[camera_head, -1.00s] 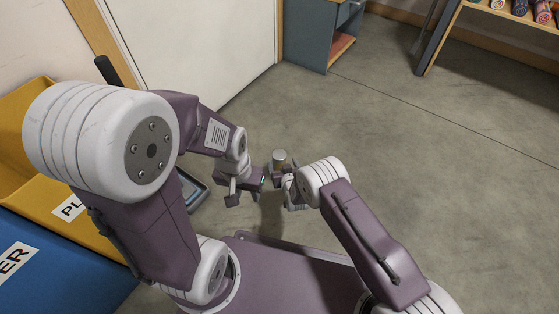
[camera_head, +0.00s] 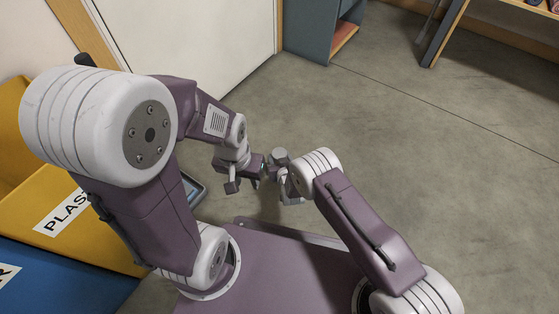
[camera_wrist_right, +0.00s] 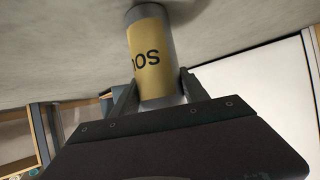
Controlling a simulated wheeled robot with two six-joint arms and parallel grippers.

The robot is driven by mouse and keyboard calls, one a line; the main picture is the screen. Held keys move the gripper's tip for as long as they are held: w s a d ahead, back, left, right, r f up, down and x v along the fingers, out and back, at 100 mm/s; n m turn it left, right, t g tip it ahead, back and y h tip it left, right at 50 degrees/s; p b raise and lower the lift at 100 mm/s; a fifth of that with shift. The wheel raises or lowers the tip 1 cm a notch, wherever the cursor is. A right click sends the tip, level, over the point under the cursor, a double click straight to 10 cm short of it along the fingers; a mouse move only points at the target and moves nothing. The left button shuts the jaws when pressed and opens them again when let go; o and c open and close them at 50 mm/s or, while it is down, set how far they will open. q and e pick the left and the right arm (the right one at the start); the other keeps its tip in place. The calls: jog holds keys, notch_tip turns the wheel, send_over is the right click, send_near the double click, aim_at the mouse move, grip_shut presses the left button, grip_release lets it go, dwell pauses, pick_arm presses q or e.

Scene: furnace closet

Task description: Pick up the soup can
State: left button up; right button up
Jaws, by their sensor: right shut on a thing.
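In the head view the can's grey top (camera_head: 280,156) shows beside my right gripper (camera_head: 285,172). My left gripper (camera_head: 244,183) is close by on the left, at small size, and its jaw opening is unclear.
A yellow bin (camera_head: 52,190) and a blue bin (camera_head: 60,270) stand at the left. A white door (camera_head: 190,40) and a grey-blue cabinet (camera_head: 308,35) are at the back. A shelf (camera_head: 445,35) is at upper right. The concrete floor on the right is clear.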

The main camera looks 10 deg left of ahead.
notch_tip(320, 180, up, 10)
jog(key=p, duration=0.8)
jog(key=shift+r, duration=0.2)
jog(key=shift+f, duration=0.15)
